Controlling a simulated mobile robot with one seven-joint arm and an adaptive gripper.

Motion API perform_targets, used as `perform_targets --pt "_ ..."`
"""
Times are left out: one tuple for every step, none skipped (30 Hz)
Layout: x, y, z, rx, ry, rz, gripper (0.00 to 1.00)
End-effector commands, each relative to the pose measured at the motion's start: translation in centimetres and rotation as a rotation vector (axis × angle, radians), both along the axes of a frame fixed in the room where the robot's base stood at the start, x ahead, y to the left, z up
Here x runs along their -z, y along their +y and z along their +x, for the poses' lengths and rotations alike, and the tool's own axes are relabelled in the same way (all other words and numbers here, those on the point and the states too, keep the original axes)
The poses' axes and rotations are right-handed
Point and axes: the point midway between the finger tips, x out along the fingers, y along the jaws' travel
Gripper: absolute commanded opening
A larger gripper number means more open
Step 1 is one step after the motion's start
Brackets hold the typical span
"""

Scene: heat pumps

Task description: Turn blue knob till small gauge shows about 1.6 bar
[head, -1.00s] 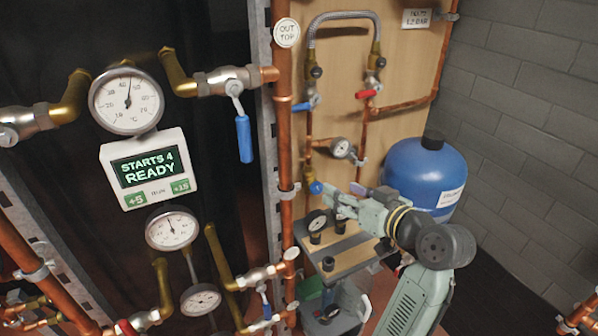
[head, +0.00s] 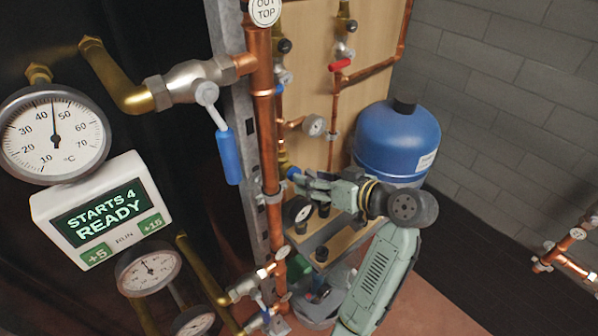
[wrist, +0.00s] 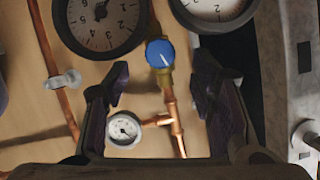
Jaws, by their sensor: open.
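The blue knob (wrist: 160,53) sits on a brass valve in the wrist view, between and a little beyond my gripper's fingertips. My gripper (wrist: 160,86) is open, one dark finger on each side, with nothing between the pads. The knob also shows as a small blue spot at the gripper's tip in the head view (head: 293,172). My gripper (head: 305,183) reaches left towards it there. The small gauge (wrist: 124,130) has a white face and hangs on a copper branch below the knob; it also shows in the head view (head: 314,125). Its reading is too small to tell.
Two large dark-rimmed gauges (wrist: 102,18) and (wrist: 215,8) fill the top of the wrist view. A vertical copper pipe (head: 264,110) and a blue-handled valve (head: 229,157) stand left of my gripper. A blue tank (head: 397,145) stands behind my arm.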

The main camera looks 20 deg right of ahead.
Motion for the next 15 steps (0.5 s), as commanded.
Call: perform_targets --pt "0.2 0.5 0.8 -0.003 0.003 0.004 0.51" --pt "0.4 0.7 1.3 -0.003 0.002 0.004 0.51" --pt "0.7 0.9 1.8 -0.002 0.002 0.002 0.51" --pt "0.8 1.1 2.2 -0.003 0.001 0.002 0.51" --pt "1.0 1.3 2.6 -0.003 0.001 0.002 0.51" --pt "1.2 1.5 3.0 -0.001 0.002 0.002 0.51" --pt "1.3 1.6 3.3 0.0 0.001 0.002 0.51" --pt "1.4 1.7 3.5 0.0 0.001 0.002 0.51" --pt "1.6 1.8 3.7 0.0 0.001 0.002 0.51" --pt "1.7 1.9 3.9 0.0 0.001 0.002 0.51" --pt "1.7 1.9 4.0 0.0 0.0 0.001 0.51" --pt "1.8 2.0 4.1 0.001 -0.001 0.001 0.51" --pt "1.8 2.0 4.2 0.001 -0.001 0.0 0.51" --pt "1.8 2.0 4.2 0.001 -0.001 0.0 0.51" --pt "1.9 2.0 4.2 0.001 -0.001 0.0 0.51"
